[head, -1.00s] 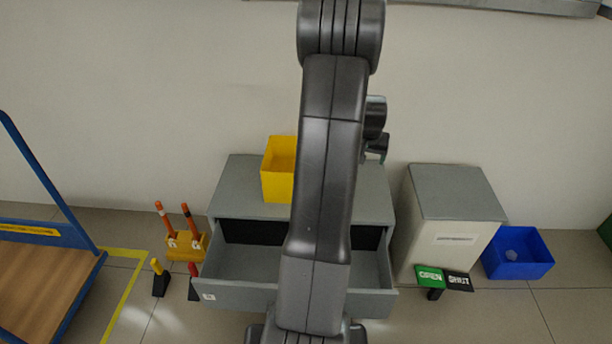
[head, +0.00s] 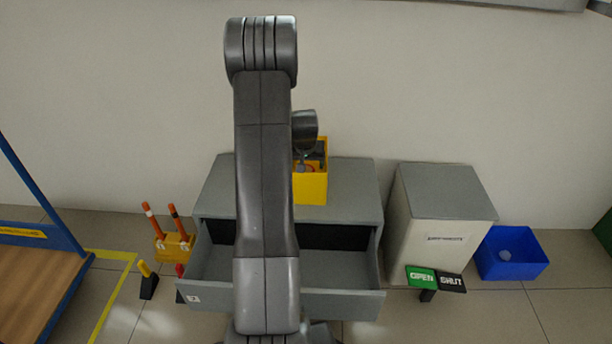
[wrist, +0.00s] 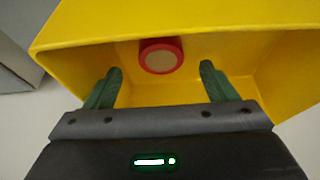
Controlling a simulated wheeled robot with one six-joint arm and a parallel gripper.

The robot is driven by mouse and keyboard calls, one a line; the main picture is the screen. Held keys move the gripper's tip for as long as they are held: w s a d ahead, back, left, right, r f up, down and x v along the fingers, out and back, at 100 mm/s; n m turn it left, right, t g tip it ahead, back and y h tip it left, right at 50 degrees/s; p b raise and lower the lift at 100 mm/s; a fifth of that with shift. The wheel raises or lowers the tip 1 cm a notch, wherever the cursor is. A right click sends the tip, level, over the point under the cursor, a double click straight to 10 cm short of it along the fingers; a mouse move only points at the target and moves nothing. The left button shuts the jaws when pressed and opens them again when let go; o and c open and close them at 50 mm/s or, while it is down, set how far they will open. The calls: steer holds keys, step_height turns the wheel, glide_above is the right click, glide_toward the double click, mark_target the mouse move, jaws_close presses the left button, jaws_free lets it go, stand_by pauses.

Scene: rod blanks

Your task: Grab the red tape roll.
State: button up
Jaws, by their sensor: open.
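The red tape roll (wrist: 161,55) has a red rim and a pale centre. In the wrist view it lies inside the yellow bin (wrist: 95,28), near the far wall. My gripper (wrist: 158,78) is open, with its green fingers apart and nothing between them. The fingertips point into the bin, one on each side of the roll's line and short of it. In the head view the yellow bin (head: 312,188) stands on top of the grey drawer cabinet, partly covered by my arm. The roll cannot be made out clearly there.
The grey cabinet (head: 350,208) has its drawer (head: 330,303) pulled out; the visible part is empty. A grey-topped white cabinet (head: 440,215), green and black OPEN/SHUT signs (head: 436,279) and a blue bin (head: 512,268) are on the right. Orange posts (head: 165,228) stand left.

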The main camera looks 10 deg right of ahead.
steer(key=b+x, duration=0.2)
steer(key=x, duration=0.3)
steer(key=shift+w, duration=0.1)
steer(key=c, duration=1.1)
